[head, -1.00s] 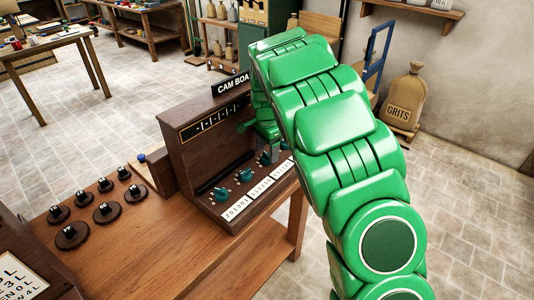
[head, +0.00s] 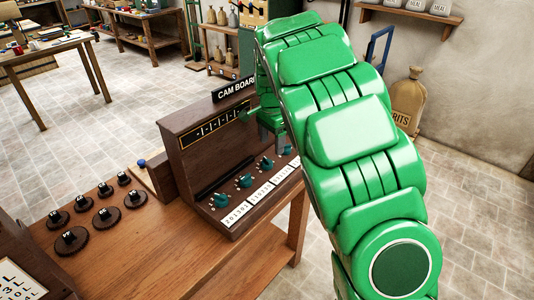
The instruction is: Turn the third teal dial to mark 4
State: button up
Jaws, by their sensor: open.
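The dark wooden cam board (head: 205,155) stands on the bench with a row of teal dials on its sloped lower panel. The first dial (head: 220,199) and second dial (head: 245,180) are nearest on the left. The third teal dial (head: 267,163) is further right, and another dial (head: 287,150) sits beyond it, close to my arm. The marks around the dials are too small to read. My gripper (head: 270,136) is open and empty, above and just behind the third dial, apart from it. My green arm hides part of the board's right end.
White number cards (head: 238,214) lie along the panel's front edge. Several dark round knobbed pieces (head: 70,240) stand on the bench left of the board, near a blue-knobbed lever (head: 142,163). A grits sack (head: 407,103) stands on the floor behind. The bench front (head: 160,255) is clear.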

jog(key=s+d+r+n, duration=0.2)
jog(key=s+d+r, duration=0.1)
jog(key=s, duration=0.7)
jog(key=s+d+r+n+g, duration=0.1)
jog(key=s+d+r+n, duration=0.15)
jog(key=s, duration=0.65)
jog(key=s+d+r+n, duration=0.2)
jog(key=s+d, duration=0.1)
jog(key=s, duration=0.7)
jog(key=s+a+n, duration=0.1)
jog(key=s+n, duration=0.4)
jog(key=s, duration=1.3)
jog(key=n+t, duration=0.1)
jog(key=n, duration=0.4)
send_over(267, 159)
jog(key=f, duration=0.8)
jog(key=shift+s+d+f, duration=0.15)
jog(key=shift+s+d, duration=0.1)
jog(key=shift+s, duration=0.1)
jog(key=shift+w+a+f, duration=0.25)
jog(key=shift+a+f, duration=0.05)
jog(key=shift+f, duration=3.8)
